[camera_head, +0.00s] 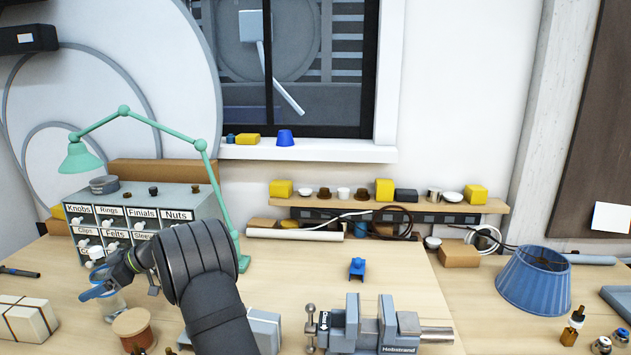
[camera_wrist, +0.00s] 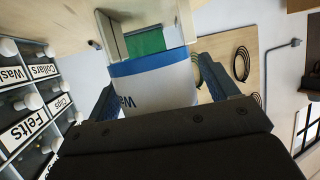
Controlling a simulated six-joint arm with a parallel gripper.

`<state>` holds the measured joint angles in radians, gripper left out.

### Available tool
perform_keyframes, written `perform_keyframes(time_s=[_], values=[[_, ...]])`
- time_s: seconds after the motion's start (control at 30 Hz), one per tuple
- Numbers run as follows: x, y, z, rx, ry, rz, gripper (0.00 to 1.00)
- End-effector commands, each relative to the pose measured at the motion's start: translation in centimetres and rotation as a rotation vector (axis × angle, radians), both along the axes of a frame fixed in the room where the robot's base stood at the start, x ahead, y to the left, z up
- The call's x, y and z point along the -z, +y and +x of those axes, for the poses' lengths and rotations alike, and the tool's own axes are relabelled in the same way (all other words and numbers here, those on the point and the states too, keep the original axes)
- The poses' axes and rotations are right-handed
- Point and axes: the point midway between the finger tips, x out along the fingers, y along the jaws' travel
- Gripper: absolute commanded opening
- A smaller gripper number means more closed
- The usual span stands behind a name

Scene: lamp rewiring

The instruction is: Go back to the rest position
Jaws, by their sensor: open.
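My gripper (camera_head: 100,288) is at the left of the workbench, in front of the small-parts drawer cabinet (camera_head: 150,205). In the wrist view its two blue fingers (camera_wrist: 160,95) are apart, one on each side of a bottle (camera_wrist: 155,82) with a white and blue label starting "Wa". I cannot tell whether either finger touches it. In the head view the clear bottle (camera_head: 113,304) shows partly behind the gripper. My dark wrist hides part of the bench.
A green lamp arm (camera_head: 165,128) arches over the cabinet, close to my arm. A thread spool (camera_head: 133,328) and a white box (camera_head: 25,318) stand near the gripper. A vise (camera_head: 365,325) is at front centre, a blue shade (camera_head: 535,280) at right. The bench middle is mostly clear.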

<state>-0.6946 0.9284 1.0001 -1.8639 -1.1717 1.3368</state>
Motion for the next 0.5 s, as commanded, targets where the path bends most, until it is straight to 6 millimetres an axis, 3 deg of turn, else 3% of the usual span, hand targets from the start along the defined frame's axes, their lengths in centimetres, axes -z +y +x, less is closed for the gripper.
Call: perform_keyframes(time_s=[0.03,0.17,0.5], values=[[-1.8,-0.2,0.3,0.004,-0.007,0.007,0.79],[-4.4,-0.2,0.3,0.003,-0.007,0.005,0.79],[-7.9,-5.7,2.5,0.006,-0.004,0.003,0.79]])
